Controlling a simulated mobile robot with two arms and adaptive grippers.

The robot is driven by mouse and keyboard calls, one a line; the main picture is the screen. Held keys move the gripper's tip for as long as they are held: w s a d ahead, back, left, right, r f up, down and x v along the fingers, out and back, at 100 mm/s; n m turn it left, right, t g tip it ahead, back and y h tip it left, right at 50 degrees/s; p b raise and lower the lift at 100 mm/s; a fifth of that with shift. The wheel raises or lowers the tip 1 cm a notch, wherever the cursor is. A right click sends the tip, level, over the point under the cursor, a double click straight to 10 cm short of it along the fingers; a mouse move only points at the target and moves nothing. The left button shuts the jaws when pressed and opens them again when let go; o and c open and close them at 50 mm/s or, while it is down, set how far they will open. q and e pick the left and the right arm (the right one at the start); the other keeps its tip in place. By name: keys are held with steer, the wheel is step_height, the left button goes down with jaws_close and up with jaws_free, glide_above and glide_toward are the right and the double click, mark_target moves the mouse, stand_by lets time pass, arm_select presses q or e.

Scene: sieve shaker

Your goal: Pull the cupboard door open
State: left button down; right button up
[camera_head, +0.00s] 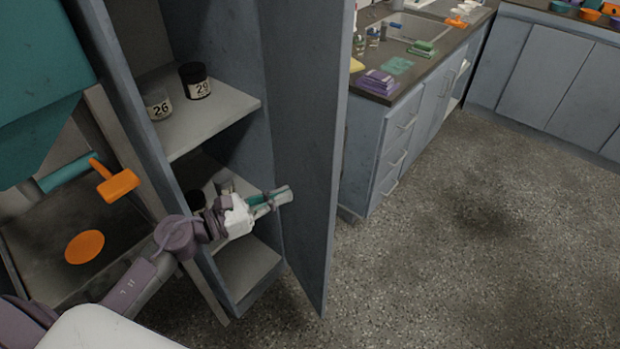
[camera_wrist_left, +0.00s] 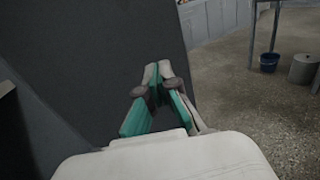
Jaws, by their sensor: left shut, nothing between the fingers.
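The cupboard door (camera_head: 312,120) stands open, swung out to the right of the cupboard (camera_head: 222,118). Its inner face is toward my left gripper (camera_head: 284,196), which is in front of the cupboard's opening. My left gripper is shut and empty, with its fingertips at or close to the door's inner face; I cannot tell if they touch it. In the left wrist view the shut fingers (camera_wrist_left: 158,72) point forward, and the dark door panel (camera_wrist_left: 95,60) fills the left and middle. My right gripper is not in view.
Jars marked 26 (camera_head: 158,107) and 29 (camera_head: 196,82) stand on a cupboard shelf. A counter (camera_head: 385,125) with drawers stands beyond the door. Speckled floor (camera_head: 460,240) is clear at right. A blue bucket (camera_wrist_left: 269,62) stands farther off.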

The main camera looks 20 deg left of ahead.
mark_target(321, 180)
arm_select(q)
steer(key=p+x, duration=0.1)
steer(key=x, duration=0.5)
steer(key=shift+w+d+p, duration=0.2)
steer(key=shift+w+p, duration=0.05)
steer(key=shift+p, duration=0.1)
steer(key=shift+w+d, duration=0.15)
steer(key=shift+d, duration=0.05)
